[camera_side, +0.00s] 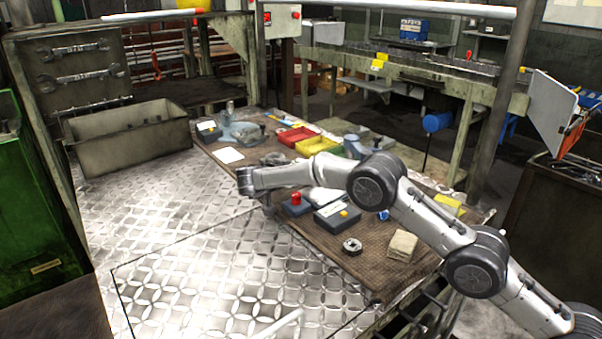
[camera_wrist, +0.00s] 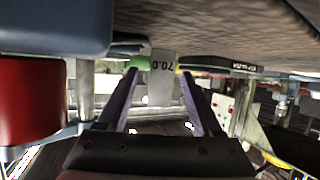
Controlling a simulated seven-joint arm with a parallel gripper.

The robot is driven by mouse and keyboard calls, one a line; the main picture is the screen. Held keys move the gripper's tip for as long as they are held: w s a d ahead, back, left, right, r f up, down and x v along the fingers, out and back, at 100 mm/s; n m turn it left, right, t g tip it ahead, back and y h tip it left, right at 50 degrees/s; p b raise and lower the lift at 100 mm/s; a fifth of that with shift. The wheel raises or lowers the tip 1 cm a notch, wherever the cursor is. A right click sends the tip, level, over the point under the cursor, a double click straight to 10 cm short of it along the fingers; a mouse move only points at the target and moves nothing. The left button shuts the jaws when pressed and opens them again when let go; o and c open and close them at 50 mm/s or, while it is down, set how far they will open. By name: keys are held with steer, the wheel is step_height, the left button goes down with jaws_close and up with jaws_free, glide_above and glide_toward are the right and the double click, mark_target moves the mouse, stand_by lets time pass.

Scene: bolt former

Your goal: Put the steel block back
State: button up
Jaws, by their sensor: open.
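The steel block (camera_wrist: 162,78) is a small grey piece marked "70.0", with the marking upside down in the wrist view. It lies between the tips of my open gripper (camera_wrist: 159,73), with a visible gap to each finger. I cannot tell how far in front of the tips it is. In the side view my gripper (camera_side: 265,208) is low at the near left edge of the brown bench (camera_side: 376,272). I cannot make out the block in that view.
A dark blue box with a red knob (camera_side: 296,199) is just right of my gripper; a red part (camera_wrist: 36,98) looms close in the wrist view. Another dark box (camera_side: 328,220), a round metal part (camera_side: 352,246) and a beige stack (camera_side: 402,246) are nearby. Red and yellow trays stand farther back.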

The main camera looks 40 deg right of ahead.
steer(key=v, duration=1)
steer(key=shift+r, duration=0.3)
steer(key=w+d+r+n+t+y, duration=0.15)
steer(key=r+t, duration=0.25)
steer(key=r, duration=0.5)
steer(key=w+d+r+n+t+y, duration=0.15)
steer(key=r+t, duration=0.35)
steer(key=r, duration=0.5)
steer(key=s+a+r+n+t+y, duration=0.3)
steer(key=s+r+n+y, duration=0.3)
steer(key=s+r+y, duration=0.3)
steer(key=s+d+f+n+g, duration=0.1)
steer(key=s+d+f+g, duration=0.1)
steer(key=s+f, duration=0.5)
steer(key=s+d+f+n+g, duration=0.2)
steer(key=s+f+g, duration=0.3)
steer(key=s, duration=1.5)
steer(key=s+d+f+n+g, duration=0.1)
steer(key=s+d+f+g, duration=0.2)
steer(key=s+f, duration=0.7)
steer(key=s+g, duration=0.1)
steer(key=s, duration=0.2)
steer(key=shift+s+f, duration=0.4)
